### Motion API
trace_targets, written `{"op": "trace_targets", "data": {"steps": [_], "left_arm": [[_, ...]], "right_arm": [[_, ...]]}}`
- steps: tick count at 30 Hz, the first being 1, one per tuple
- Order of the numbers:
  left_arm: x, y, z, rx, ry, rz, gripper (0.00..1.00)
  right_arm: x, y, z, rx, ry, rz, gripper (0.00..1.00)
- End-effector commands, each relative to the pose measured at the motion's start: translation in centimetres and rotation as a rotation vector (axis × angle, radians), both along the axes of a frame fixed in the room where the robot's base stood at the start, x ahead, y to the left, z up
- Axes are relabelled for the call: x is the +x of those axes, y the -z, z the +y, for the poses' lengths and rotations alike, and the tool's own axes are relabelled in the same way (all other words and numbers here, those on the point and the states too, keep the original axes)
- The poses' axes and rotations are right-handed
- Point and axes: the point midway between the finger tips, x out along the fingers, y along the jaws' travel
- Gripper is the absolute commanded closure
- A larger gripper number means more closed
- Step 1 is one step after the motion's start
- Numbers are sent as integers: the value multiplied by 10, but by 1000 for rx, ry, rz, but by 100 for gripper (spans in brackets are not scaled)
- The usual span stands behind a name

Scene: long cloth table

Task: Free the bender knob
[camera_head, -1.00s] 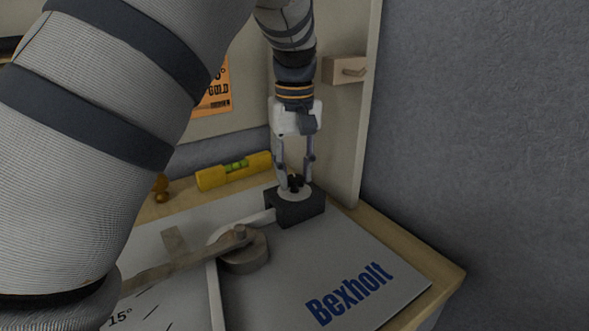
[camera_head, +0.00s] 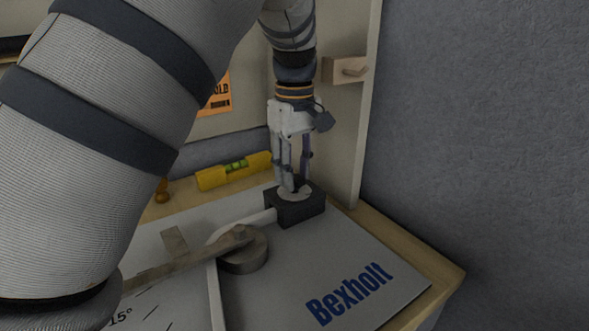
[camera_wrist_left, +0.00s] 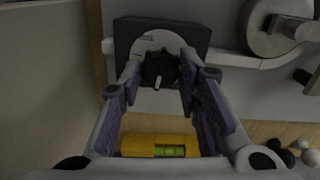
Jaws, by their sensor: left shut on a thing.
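The bender knob (camera_wrist_left: 159,68) is a dark lobed knob with a pale pointer, on a light round dial (camera_wrist_left: 135,45) on top of a black block (camera_head: 297,208). My left gripper (camera_head: 294,186) points down over the block. In the left wrist view its fingers (camera_wrist_left: 158,80) stand on either side of the knob and are shut on it. In the head view the fingers hide most of the knob. A light tube (camera_head: 218,285) runs from the block around the round bender die (camera_head: 245,252), with a metal lever arm (camera_head: 180,270) over it. My right gripper is not in view.
The bender's grey plate (camera_head: 365,270) reads "Bexholt" and lies on a wooden table (camera_head: 440,270). A yellow spirit level (camera_head: 232,172) lies behind it. An upright panel (camera_head: 367,130) with a small wooden block (camera_head: 345,70) stands close behind my left gripper.

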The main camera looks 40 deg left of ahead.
Motion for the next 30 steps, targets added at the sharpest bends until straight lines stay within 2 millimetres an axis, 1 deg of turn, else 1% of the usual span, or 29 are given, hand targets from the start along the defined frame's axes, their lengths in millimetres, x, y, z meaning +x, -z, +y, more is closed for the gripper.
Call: {"op": "trace_targets", "data": {"steps": [7,8,9,10,18,21,23,26,30], "left_arm": [[0,1,-1,-3,1,4,97],[0,1,-1,-2,1,3,62],[0,1,-1,-2,1,3,53],[0,1,-1,-2,1,3,49],[0,1,0,-1,4,1,49],[0,0,0,-1,61,0,49],[0,0,0,-1,147,0,49],[-1,0,0,-2,363,0,49],[-1,0,0,-1,695,2,49]], "right_arm": [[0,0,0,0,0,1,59],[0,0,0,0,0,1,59],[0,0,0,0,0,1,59],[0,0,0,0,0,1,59],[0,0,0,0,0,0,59],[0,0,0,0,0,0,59],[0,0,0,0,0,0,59],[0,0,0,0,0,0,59],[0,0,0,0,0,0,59]]}}
